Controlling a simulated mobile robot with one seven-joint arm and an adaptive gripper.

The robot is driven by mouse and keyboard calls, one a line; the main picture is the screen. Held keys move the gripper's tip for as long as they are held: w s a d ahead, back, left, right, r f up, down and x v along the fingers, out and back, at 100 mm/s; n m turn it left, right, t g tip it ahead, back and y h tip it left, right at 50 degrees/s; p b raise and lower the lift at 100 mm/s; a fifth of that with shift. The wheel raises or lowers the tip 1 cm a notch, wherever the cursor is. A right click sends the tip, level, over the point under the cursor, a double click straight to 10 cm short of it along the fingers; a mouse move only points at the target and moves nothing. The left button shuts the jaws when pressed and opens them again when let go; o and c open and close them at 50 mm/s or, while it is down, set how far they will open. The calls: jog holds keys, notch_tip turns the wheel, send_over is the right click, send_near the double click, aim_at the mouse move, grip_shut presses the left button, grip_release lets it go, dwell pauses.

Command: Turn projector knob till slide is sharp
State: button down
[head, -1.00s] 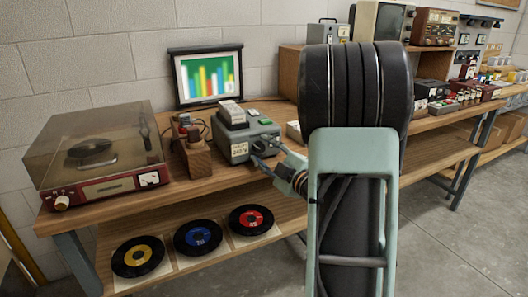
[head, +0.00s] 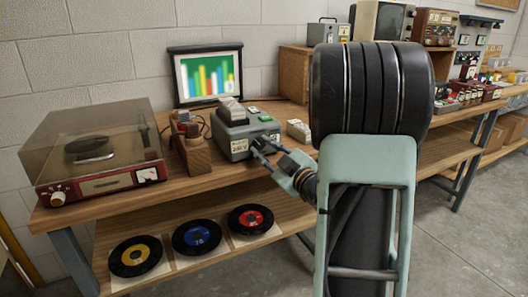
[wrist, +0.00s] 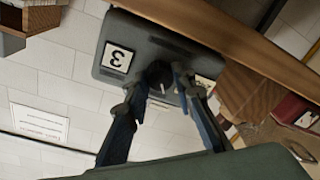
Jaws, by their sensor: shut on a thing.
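The grey slide projector (head: 228,136) stands on the wooden bench, with a slide tray (head: 232,111) on top. The small screen (head: 208,76) behind it shows coloured bars whose edges look soft. My gripper (head: 258,150) is at the projector's front, right of its pale label. In the wrist view the dark round knob (wrist: 159,74) sits between my two fingertips (wrist: 158,80), on the projector face (wrist: 133,28) beside a plate marked 3. My fingers are shut on the knob and partly cover its sides.
A wooden block holder (head: 191,150) stands close left of the projector, and a record player (head: 100,184) with a clear lid farther left. A pale box (head: 298,131) lies to the right. Records (head: 197,235) lie on the lower shelf.

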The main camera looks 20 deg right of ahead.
jog(key=c, duration=1.6)
grip_release()
jog(key=shift+s, duration=0.1)
jog(key=s, duration=0.4)
jog(key=s+d, duration=0.1)
jog(key=s, duration=0.6)
jog(key=shift+s+d+f, duration=0.2)
jog(key=shift+s+d, duration=0.05)
jog(key=shift+s, duration=0.1)
